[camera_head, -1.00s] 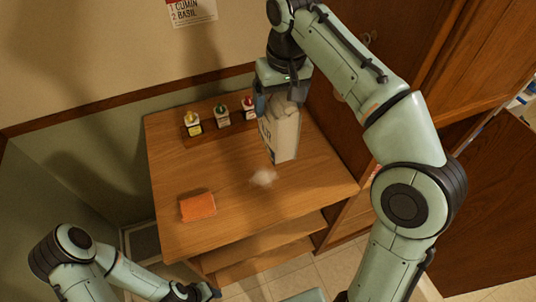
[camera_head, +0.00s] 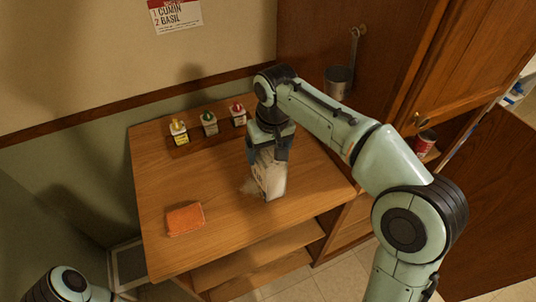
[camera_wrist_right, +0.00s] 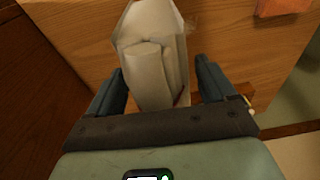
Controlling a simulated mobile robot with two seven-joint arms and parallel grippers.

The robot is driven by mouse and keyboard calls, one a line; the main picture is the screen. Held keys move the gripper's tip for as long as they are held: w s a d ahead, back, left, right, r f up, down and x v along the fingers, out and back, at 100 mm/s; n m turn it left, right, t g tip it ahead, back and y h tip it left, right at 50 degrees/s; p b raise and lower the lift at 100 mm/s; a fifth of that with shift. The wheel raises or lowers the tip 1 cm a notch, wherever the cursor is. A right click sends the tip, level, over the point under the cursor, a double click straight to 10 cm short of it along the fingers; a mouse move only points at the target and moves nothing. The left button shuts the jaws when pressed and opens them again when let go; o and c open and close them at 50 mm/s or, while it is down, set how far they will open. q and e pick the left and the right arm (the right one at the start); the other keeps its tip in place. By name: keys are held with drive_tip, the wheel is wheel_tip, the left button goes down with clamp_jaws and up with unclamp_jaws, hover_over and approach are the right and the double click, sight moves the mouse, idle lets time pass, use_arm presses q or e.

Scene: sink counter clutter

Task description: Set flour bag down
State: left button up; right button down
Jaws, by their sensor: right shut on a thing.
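The flour bag (camera_head: 270,182) is a white paper bag with dark print, upright over the right-middle of the wooden table (camera_head: 215,170). My right gripper (camera_head: 268,152) comes down from above and is shut on its top. In the right wrist view the bag's folded white top (camera_wrist_right: 150,55) lies between the two dark fingers of the right gripper (camera_wrist_right: 160,88). The bag's base is at or very near the tabletop; I cannot tell for sure whether it touches. Only part of my left arm shows at the lower left; its gripper is out of view.
An orange sponge-like block (camera_head: 185,219) lies at the table's front left. Three small bottles, yellow (camera_head: 179,132), green (camera_head: 209,123) and red (camera_head: 238,114), stand at the back. A wooden cabinet (camera_head: 455,60) is at the right.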

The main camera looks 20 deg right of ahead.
drive_tip(key=shift+s+f, duration=0.1)
drive_tip(key=shift+f, duration=0.45)
drive_tip(key=shift+f, duration=0.2)
unclamp_jaws()
drive_tip(key=shift+r, duration=0.1)
